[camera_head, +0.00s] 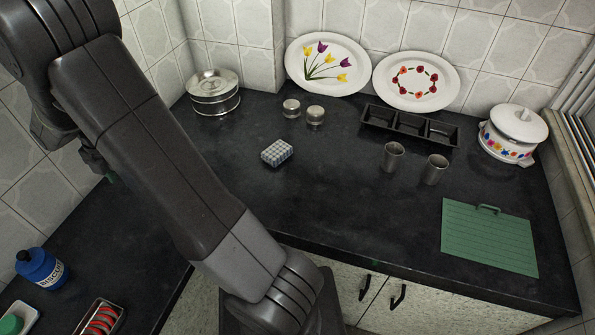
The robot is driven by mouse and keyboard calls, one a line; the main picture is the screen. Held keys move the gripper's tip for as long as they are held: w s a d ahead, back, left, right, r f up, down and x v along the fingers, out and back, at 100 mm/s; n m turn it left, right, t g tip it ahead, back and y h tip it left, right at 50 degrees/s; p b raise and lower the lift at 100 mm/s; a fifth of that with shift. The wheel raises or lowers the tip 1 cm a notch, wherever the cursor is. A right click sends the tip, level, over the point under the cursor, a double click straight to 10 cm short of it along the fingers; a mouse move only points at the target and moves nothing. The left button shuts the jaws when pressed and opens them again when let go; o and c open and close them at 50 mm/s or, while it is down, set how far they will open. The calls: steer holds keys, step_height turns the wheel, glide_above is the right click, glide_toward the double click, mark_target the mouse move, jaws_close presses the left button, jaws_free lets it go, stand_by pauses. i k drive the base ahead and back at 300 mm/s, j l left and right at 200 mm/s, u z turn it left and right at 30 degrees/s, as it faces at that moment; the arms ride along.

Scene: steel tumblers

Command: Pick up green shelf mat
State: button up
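The green shelf mat (487,239) lies flat on the dark countertop at the right, near the front edge. It is a ribbed rectangle with a small loop handle (488,209) on its far side. My arm crosses the left of the view, well away from the mat. What seems to be my gripper (92,157) shows only in part at the far left, behind the arm link. Its fingers are too hidden to tell whether they are open or shut.
Two steel tumblers (393,158) (435,170) stand behind and left of the mat. A lidded white pot (512,134) stands behind it by the window ledge. A black compartment tray (410,126) is near the wall. The counter left of the mat is clear.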

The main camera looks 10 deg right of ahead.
mark_target(497, 239)
steer(key=z, duration=1.6)
steer(key=l+z, duration=0.2)
steer(key=z, duration=0.25)
steer(key=i+l+z, duration=0.15)
steer(key=z, duration=0.3)
steer(key=i+l+z, duration=0.1)
steer(key=z, duration=0.35)
steer(key=i+l, duration=0.25)
